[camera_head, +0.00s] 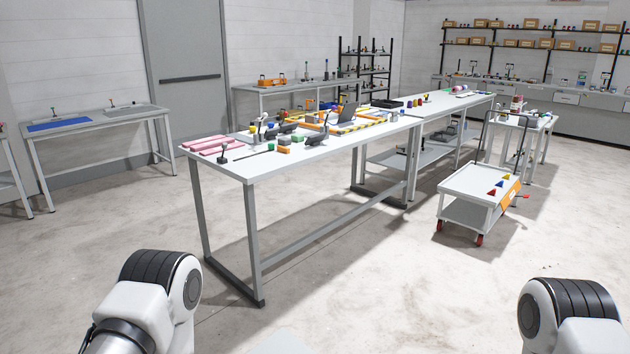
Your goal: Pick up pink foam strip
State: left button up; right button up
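Several pink foam strips (208,145) lie side by side at the left end of the long white table (240,170). They are flat, near the table's far left corner, and small in the view. My two arms show only as white and black links at the bottom left and bottom right. Both grippers are outside the view. The table with the strips stands ahead, some way from my arms.
Tools, small blocks and a dark screen (347,111) crowd the table right of the strips. A white trolley (470,186) stands at the right. A side table (90,124) stands at the left. The floor (340,280) in front is clear.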

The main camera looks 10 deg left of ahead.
aim_at(211, 144)
jog(key=j, duration=0.65)
jog(key=k+j, duration=0.15)
jog(key=j, duration=1.2)
jog(key=i+j, duration=0.15)
jog(key=j, duration=0.25)
jog(key=i+j, duration=0.2)
jog(key=j, duration=0.15)
jog(key=i+j, duration=0.15)
jog(key=j, duration=0.25)
jog(key=i+j, duration=0.15)
jog(key=j, duration=0.25)
jog(key=i+j+z, duration=0.1)
jog(key=j, duration=0.25)
jog(key=i+j, duration=0.2)
jog(key=j, duration=0.2)
jog(key=i+j, duration=0.15)
jog(key=j, duration=0.25)
jog(key=i+j, duration=0.25)
jog(key=i, duration=0.3)
jog(key=i+j, duration=0.3)
jog(key=i, duration=0.2)
jog(key=i+j+z, duration=0.1)
jog(key=i+j, duration=0.15)
jog(key=i, duration=0.3)
jog(key=i+l, duration=0.15)
jog(key=i, duration=0.45)
jog(key=i+l, duration=0.15)
jog(key=i, duration=0.45)
